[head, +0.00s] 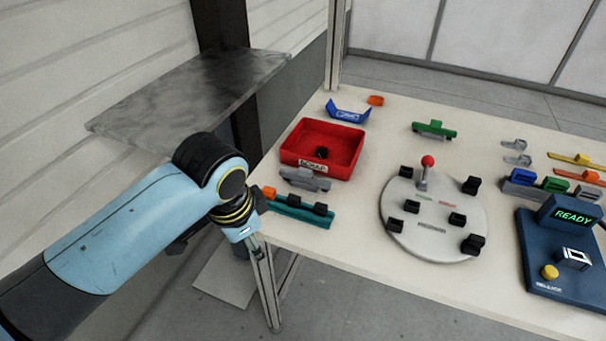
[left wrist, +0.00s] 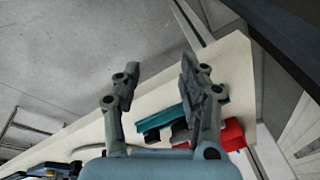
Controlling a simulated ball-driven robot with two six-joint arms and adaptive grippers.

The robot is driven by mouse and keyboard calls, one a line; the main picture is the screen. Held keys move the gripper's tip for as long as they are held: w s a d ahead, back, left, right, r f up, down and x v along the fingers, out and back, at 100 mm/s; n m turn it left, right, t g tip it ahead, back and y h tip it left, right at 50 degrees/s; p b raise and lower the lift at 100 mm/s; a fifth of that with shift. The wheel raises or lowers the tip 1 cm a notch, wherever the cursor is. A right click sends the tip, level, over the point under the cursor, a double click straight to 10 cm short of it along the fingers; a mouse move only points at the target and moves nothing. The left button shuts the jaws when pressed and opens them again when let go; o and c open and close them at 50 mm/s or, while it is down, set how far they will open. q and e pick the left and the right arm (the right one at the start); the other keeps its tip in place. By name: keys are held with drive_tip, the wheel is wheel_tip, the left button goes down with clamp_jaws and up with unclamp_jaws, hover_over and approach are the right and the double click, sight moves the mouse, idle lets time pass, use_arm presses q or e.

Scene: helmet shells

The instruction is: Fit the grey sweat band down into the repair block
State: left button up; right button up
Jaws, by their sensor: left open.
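A grey piece (head: 305,179) that may be the sweat band lies on the table in front of the red tray. Smaller grey pieces (head: 516,152) lie at the right. I cannot tell for certain which thing is the repair block; a grey block (head: 522,190) at the right holds coloured pieces. My left gripper (left wrist: 157,82) is open and empty in the left wrist view, with its fingers wide apart. In the head view my left arm reaches the table's left edge and its fingers are mostly hidden. My right gripper is not in view.
A red tray (head: 290,154) labelled scrap and a teal strip (head: 302,216) with orange and black parts stand near the left edge. A round plate (head: 432,240) with black clamps and a red-knobbed lever sits mid-table. A dark blue READY station (head: 536,262) is at the right.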

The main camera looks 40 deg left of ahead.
use_arm(q)
drive_tip(key=w+r, duration=0.1)
drive_tip(key=r, duration=0.1)
drive_tip(key=w+r+m+p, duration=0.1)
drive_tip(key=w+r, duration=0.1)
drive_tip(key=w+r+m, duration=0.1)
drive_tip(key=r, duration=0.1)
drive_tip(key=shift+w+p, duration=0.15)
drive_tip(key=shift+p, duration=0.15)
drive_tip(key=w+r+m+g, duration=0.1)
drive_tip(key=w+r+m, duration=0.1)
drive_tip(key=w+m, duration=0.35)
drive_tip(key=m+g, duration=0.1)
drive_tip(key=m, duration=0.2)
approach(305, 170)
drive_tip(key=shift+w+a+f+h, duration=0.2)
drive_tip(key=shift+w+a+h, duration=0.15)
drive_tip(key=shift+w+h, duration=0.05)
wheel_tip(305, 170, down, 4)
drive_tip(key=shift+r+m, duration=0.1)
drive_tip(key=shift+m, duration=0.15)
drive_tip(key=f, duration=0.6)
drive_tip(key=shift+s, duration=0.2)
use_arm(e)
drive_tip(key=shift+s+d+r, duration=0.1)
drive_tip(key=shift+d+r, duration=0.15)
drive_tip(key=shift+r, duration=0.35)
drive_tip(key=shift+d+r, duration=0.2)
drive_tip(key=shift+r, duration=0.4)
